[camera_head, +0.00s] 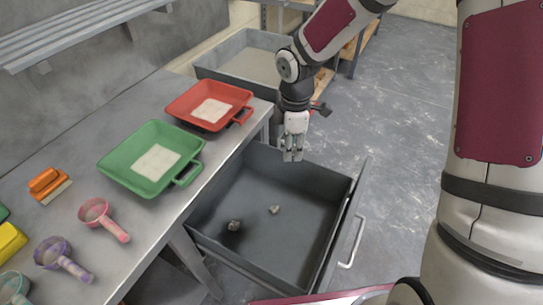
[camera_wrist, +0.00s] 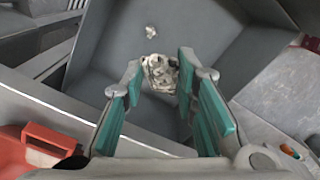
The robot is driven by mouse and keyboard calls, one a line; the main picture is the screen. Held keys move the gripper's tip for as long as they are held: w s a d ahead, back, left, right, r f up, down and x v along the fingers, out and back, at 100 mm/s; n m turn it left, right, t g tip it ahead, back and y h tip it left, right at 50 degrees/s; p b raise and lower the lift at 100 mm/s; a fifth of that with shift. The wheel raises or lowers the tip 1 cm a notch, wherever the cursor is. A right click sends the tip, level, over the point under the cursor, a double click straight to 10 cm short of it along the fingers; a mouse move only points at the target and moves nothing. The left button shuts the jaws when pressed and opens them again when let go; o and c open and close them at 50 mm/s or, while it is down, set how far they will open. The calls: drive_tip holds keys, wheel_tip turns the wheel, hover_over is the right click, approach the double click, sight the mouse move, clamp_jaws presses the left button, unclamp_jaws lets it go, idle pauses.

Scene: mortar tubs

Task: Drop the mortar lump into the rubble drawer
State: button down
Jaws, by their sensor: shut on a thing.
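My gripper (camera_head: 293,157) hangs over the back part of the open grey rubble drawer (camera_head: 295,235), fingers pointing down. In the wrist view, a rough grey-white mortar lump (camera_wrist: 160,73) sits between the fingertips (camera_wrist: 160,66), and my gripper is shut on it. The lump cannot be made out in the head view, where the fingers hide it. The drawer (camera_wrist: 215,45) also fills the wrist view's background. Two small grey lumps lie on the drawer floor: one toward the left (camera_head: 234,225), another near the middle (camera_head: 274,209). One small lump (camera_wrist: 151,32) shows beyond the held one.
A bench on the left carries a red tub (camera_head: 178,112), a green tub (camera_head: 112,162), several scoops and an orange brush (camera_head: 43,180). A grey bin (camera_head: 222,76) stands behind. The drawer's front and handle (camera_head: 354,245) face right, with clear floor beyond.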

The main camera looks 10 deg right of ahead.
drive_tip(key=s+a+f+n+b, duration=0.1)
drive_tip(key=a+f+n+b, duration=0.3)
drive_tip(key=f+n, duration=0.4)
drive_tip(key=a+n, duration=0.1)
drive_tip(key=n, duration=0.2)
drive_tip(key=shift+s+a+f+b, duration=0.2)
drive_tip(key=shift+a+b, duration=0.1)
drive_tip(key=shift+b, duration=0.1)
drive_tip(key=shift+r, duration=0.1)
drive_tip(key=c, duration=1.2)
unclamp_jaws()
wheel_tip(320, 180, up, 12)
